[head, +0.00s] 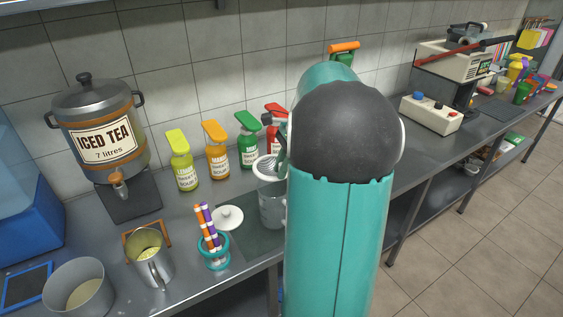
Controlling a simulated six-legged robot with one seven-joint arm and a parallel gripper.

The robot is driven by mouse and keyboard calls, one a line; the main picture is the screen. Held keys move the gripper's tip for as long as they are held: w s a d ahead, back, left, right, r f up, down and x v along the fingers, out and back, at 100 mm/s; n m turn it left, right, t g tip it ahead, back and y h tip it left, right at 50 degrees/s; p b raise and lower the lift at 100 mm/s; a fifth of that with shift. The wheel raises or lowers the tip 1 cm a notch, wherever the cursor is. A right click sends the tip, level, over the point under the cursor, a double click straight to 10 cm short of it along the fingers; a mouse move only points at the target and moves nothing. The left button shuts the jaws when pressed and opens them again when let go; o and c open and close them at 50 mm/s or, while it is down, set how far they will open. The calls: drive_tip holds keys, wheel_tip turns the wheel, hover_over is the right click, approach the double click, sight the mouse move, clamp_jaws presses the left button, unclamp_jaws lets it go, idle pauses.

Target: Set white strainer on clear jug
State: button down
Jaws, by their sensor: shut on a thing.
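The white strainer (265,169) shows left of my arm, directly over the mouth of the clear jug (270,207). I cannot tell whether it touches the jug's rim or is held just above it. The jug stands upright on a dark mat, its right side partly hidden by my arm. My gripper (282,150) shows only as a small part at the strainer's right edge, shut on the strainer. The rest of it is hidden behind my arm.
A round white lid (228,217) and a teal holder with coloured sticks (214,250) stand left of the jug. Several coloured bottles (217,149) line the wall behind. A metal pitcher (149,258) and an iced tea dispenser (101,130) are further left.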

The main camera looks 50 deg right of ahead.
drive_tip(key=shift+s+d+f, duration=0.1)
drive_tip(key=shift+s+f, duration=0.1)
drive_tip(key=shift+f, duration=0.45)
drive_tip(key=shift+w+f, duration=0.1)
drive_tip(key=shift+f, duration=2.5)
drive_tip(key=shift+f, duration=0.1)
drive_tip(key=c, duration=0.8)
unclamp_jaws()
drive_tip(key=shift+o, duration=0.2)
drive_tip(key=shift+r, duration=3.55)
